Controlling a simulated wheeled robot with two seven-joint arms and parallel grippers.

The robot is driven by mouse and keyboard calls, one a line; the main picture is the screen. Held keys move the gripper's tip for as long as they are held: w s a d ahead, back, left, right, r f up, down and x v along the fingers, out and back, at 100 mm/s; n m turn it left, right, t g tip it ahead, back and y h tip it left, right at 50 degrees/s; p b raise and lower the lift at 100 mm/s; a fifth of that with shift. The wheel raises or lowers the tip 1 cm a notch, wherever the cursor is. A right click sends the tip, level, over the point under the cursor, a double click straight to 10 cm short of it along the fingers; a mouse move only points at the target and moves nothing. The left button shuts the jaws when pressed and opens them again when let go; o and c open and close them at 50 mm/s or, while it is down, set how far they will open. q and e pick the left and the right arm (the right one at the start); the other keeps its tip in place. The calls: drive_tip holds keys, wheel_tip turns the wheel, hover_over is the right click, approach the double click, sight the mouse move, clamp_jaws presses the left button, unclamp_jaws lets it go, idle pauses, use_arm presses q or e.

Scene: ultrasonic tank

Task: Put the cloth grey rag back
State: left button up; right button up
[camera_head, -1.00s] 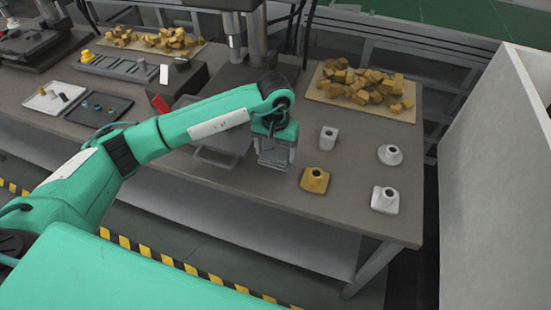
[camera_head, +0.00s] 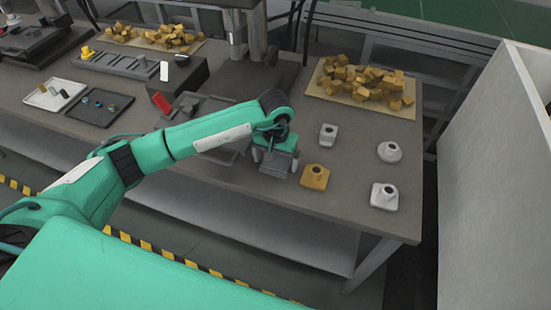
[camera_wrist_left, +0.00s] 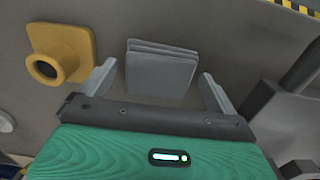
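The grey cloth rag (camera_head: 275,167) is a small folded stack on the table, just left of the yellow flanged part (camera_head: 315,177). My left gripper (camera_head: 276,153) is over the rag and partly hides it. In the left wrist view, the gripper's fingers (camera_wrist_left: 158,84) are spread wide, one to each side of the folded rag (camera_wrist_left: 160,68), with gaps between fingers and cloth. The yellow part (camera_wrist_left: 62,50) stands close outside the left finger there. My right gripper is in neither view.
Light parts (camera_head: 328,135), (camera_head: 389,152) and (camera_head: 384,196) stand right of the rag. A board of yellow blocks (camera_head: 355,100) lies behind. A grey tray (camera_head: 228,152) and a red object (camera_head: 161,103) are left. Bare table (camera_head: 330,218) lies in front.

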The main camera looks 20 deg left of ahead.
sight(276, 162)
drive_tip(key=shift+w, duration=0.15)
use_arm(q)
drive_tip(key=shift+r, duration=0.1)
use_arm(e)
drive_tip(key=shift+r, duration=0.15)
use_arm(q)
drive_tip(key=shift+r+p, duration=0.2)
drive_tip(key=shift+p, duration=0.1)
wheel_tip(276, 162, up, 2)
drive_tip(key=shift+r+b, duration=0.25)
drive_tip(key=shift+b, duration=0.4)
wheel_tip(276, 162, up, 9)
drive_tip(key=b, duration=0.2)
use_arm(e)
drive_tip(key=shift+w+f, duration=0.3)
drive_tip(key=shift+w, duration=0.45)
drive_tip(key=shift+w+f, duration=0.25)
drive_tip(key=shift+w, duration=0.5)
use_arm(q)
drive_tip(key=shift+r, duration=0.1)
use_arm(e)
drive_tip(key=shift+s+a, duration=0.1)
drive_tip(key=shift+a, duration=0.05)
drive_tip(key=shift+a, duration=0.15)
